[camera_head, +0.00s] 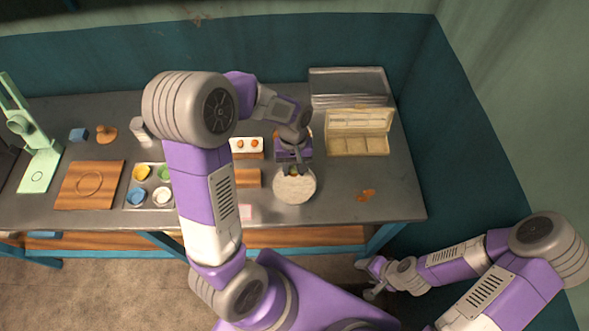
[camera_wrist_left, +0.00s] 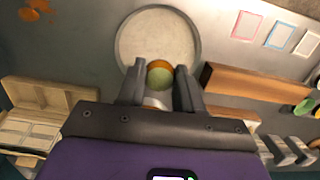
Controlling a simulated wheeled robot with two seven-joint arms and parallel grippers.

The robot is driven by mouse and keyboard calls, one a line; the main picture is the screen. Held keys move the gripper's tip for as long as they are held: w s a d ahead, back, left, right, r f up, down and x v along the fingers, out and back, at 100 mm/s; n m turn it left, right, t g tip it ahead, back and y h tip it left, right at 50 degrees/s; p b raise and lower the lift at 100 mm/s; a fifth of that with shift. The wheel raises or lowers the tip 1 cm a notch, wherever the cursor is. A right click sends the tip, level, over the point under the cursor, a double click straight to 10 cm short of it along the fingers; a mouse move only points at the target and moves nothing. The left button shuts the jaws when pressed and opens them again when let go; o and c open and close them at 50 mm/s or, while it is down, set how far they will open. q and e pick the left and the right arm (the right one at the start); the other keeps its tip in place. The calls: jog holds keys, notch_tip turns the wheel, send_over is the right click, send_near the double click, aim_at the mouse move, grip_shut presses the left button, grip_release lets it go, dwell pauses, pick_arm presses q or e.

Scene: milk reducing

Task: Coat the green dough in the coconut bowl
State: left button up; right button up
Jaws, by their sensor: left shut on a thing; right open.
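My left gripper (camera_head: 293,169) is shut on the green dough (camera_wrist_left: 159,79), a small ball with an orange-brown part on its far side. It also shows between the fingers in the left wrist view (camera_wrist_left: 160,74). In the head view, the fingers mostly hide the dough. The coconut bowl (camera_head: 280,192), round and pale with whitish contents, stands near the table's front edge. The dough is at the bowl's edge in both views; I cannot tell whether it touches the contents. My right gripper (camera_head: 373,277) is open and empty in front of the table, low at the right.
A beige compartment box (camera_head: 357,146) and a metal tray (camera_head: 348,98) stand at the back right. An orange piece (camera_head: 366,195) lies right of the bowl. A white tray with two orange balls (camera_head: 247,142) and a wooden block (camera_head: 248,178) are to the left. Table around the orange piece is clear.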

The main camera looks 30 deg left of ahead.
aim_at(297, 189)
pick_arm(q)
jog(key=shift+f+b, duration=4)
jog(key=shift+f, duration=1.1)
jog(key=shift+f, duration=0.25)
jog(key=shift+s+d, duration=0.15)
jog(key=shift+d, duration=0.35)
jog(key=shift+w+d, duration=0.15)
jog(key=shift+w, duration=0.1)
jog(key=shift+w, duration=0.25)
jog(key=shift+w+a, duration=0.15)
jog(key=shift+a, duration=0.25)
